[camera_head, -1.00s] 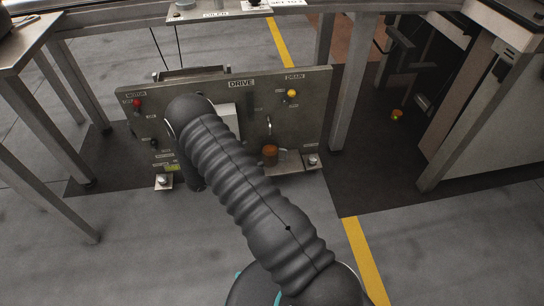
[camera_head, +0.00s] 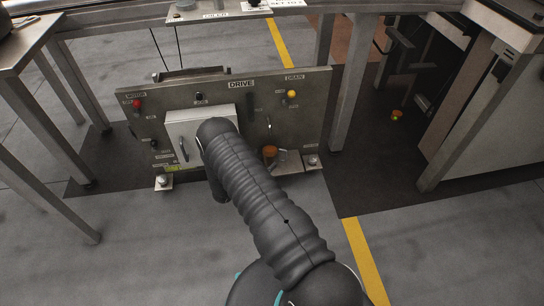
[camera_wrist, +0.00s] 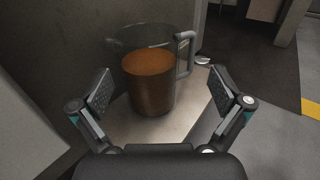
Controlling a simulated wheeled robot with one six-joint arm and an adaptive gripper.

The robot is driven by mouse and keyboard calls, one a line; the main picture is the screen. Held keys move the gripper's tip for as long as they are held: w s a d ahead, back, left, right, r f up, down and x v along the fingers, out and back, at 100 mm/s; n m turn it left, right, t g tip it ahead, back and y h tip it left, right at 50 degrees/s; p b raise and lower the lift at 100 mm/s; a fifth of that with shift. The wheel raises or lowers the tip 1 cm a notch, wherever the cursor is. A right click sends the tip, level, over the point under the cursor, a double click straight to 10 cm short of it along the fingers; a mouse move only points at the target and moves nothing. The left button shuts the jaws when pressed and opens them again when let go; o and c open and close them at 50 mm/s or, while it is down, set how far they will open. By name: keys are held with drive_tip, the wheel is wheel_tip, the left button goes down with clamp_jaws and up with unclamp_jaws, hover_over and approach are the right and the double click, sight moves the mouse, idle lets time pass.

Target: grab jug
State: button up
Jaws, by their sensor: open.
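The jug (camera_wrist: 150,82) is clear, with orange-brown liquid inside and a handle on its right side in the wrist view. It stands upright on a light metal ledge (camera_wrist: 175,130). In the head view the jug (camera_head: 270,153) shows small, just right of my arm, at the foot of the drive panel. My gripper (camera_wrist: 163,88) is open and empty. Its fingers are spread left and right in front of the jug, with the jug between them in the picture. I cannot tell whether either finger touches it. My gripper is hidden behind my arm in the head view.
The upright drive panel (camera_head: 311,110) carries a white box (camera_head: 180,127), a red knob (camera_head: 137,103) and a yellow knob (camera_head: 292,94). Metal table legs (camera_head: 352,95) stand on both sides. A small orange-topped item (camera_head: 396,115) lies on the dark floor at right.

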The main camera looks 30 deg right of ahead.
sight(277, 147)
drive_tip(key=shift+r+x, duration=0.2)
drive_tip(key=shift+x, duration=2.6)
drive_tip(key=c, duration=1.4)
